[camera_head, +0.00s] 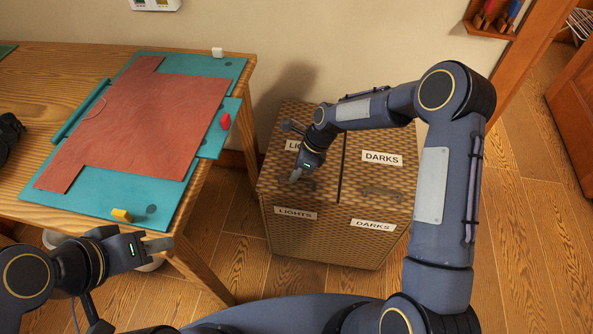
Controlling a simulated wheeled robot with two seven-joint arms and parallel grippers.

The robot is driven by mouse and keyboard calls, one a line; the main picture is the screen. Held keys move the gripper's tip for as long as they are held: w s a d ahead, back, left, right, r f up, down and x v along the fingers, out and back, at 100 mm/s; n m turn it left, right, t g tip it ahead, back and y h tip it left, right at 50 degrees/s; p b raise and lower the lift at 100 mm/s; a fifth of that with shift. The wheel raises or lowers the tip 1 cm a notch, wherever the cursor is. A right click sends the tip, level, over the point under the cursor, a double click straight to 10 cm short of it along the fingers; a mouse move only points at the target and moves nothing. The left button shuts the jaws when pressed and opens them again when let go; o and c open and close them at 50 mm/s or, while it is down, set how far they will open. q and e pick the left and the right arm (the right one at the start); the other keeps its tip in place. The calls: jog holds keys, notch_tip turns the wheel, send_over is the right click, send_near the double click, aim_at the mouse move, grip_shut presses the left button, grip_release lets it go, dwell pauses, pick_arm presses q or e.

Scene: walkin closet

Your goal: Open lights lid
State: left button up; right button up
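A woven hamper stands on the floor right of the table, with two lids side by side. The lights lid (278,165) is on the left and looks closed; my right arm hides part of its label. The darks lid (380,175) is on the right and looks closed, with a handle near its front edge. My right gripper (296,179) points down at the front part of the lights lid, near its handle. I cannot tell if it touches or grips the handle.
A wooden table (200,225) on the left bears a teal board (172,70) with a red-brown folded piece (140,120). Wooden floor is clear right of the hamper. A wall shelf (491,18) is at upper right.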

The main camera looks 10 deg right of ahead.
grip_shut()
jog(key=shift+r, duration=0.1)
